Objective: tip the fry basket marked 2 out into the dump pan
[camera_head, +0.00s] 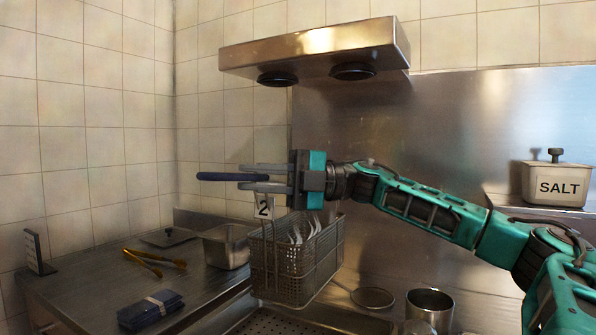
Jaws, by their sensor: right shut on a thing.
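The fry basket (290,267) is a wire mesh basket with a white tag (264,207) reading 2. My right gripper (242,177) is shut on its dark blue handle (217,177), whose end sticks out to the left of the fingers. The basket hangs upright below the gripper, with some pale pieces (303,232) inside. A perforated steel pan (265,326) lies below it at the bottom edge, partly cut off; it looks like the dump pan. My left gripper is out of view.
A steel container (228,248) stands behind the basket's left side. Tongs (155,262), a folded blue cloth (151,310) and a small stand (38,252) are on the left counter. A steel pot (430,308) stands right, and a salt box (557,184) on a ledge. A hood (315,48) hangs above.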

